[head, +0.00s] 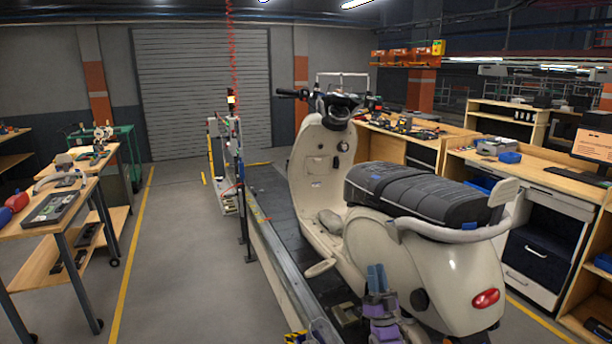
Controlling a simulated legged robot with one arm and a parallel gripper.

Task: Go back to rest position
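My gripper (377,279) shows at the bottom of the head view, right of centre, with blue fingers above purple arm parts. It points up, in front of the lower side of the cream scooter (440,262). The two fingers look close together, but they are too small to tell whether they are open or shut. I see no object held in it. I cannot tell whether it touches the scooter. The rest of my arm is mostly out of view below.
The scooter, with a dark seat (420,194), stands on the slat conveyor (277,208). A metal rail (275,255) runs along the conveyor's left side. Workbenches (465,155) stand behind the scooter. A wooden cart (85,190) is at left. The grey floor between cart and rail is clear.

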